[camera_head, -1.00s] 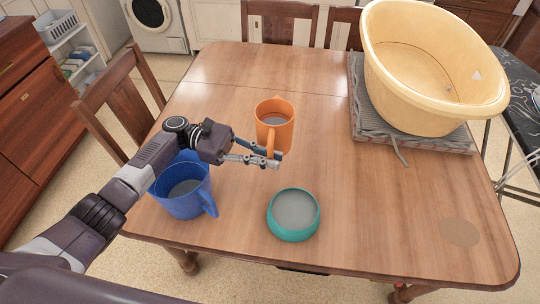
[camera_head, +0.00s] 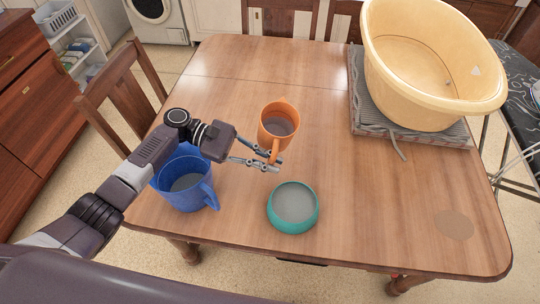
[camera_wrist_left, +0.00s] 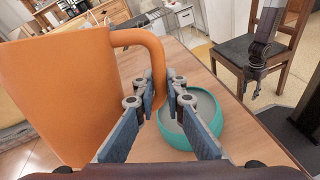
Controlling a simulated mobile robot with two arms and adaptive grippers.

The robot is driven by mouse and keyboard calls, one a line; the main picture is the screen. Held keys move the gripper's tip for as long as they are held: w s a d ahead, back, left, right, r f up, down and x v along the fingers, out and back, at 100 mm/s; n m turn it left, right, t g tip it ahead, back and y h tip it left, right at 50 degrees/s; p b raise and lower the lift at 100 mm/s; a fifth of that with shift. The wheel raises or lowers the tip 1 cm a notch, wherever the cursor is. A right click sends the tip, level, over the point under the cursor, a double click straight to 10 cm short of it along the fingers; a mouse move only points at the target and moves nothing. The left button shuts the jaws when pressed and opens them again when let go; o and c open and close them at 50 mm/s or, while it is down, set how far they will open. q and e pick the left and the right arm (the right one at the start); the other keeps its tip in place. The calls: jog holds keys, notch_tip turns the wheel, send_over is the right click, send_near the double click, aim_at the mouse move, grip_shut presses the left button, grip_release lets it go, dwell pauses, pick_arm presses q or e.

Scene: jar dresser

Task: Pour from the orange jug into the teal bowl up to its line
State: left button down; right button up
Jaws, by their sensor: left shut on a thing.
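The orange jug (camera_head: 270,135) holds grey contents and leans with its mouth toward the near side. My left gripper (camera_head: 274,164) is shut on its handle; the handle also shows between the fingers in the left wrist view (camera_wrist_left: 157,62). The teal bowl (camera_head: 292,226) stands on the table just nearer than the jug. A grey surface shows inside the bowl; I cannot make out a line. No stream shows between jug and bowl. In the left wrist view my right gripper (camera_wrist_left: 255,82) hangs at the right, small and dark, its jaw state unclear.
A blue jug (camera_head: 190,200) with grey contents stands left of the bowl, under my left arm. A large cream tub (camera_head: 430,108) sits on a grey striped mat at the back right. The table (camera_head: 370,220) right of the bowl is clear. Wooden chairs (camera_head: 128,95) stand around.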

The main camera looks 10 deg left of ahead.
pick_arm(q)
jog(key=shift+s+d+f+m+t+y+p, duration=0.2)
jog(key=shift+m+t+y+p, duration=0.25)
jog(key=shift+p, duration=0.55)
jog(key=f+m+y+p, duration=0.1)
jog(key=f+t+p, duration=0.1)
jog(key=w+f+m+t+y+p, duration=0.1)
jog(key=shift+a+f+m+y, duration=0.35)
jog(key=shift+f, duration=0.05)
jog(key=shift+w+a+f+m+t+y+p, duration=0.3)
jog(key=shift+w+f+m+t+y+p, duration=0.25)
jog(key=shift+t+p, duration=0.25)
dwell(0.6)
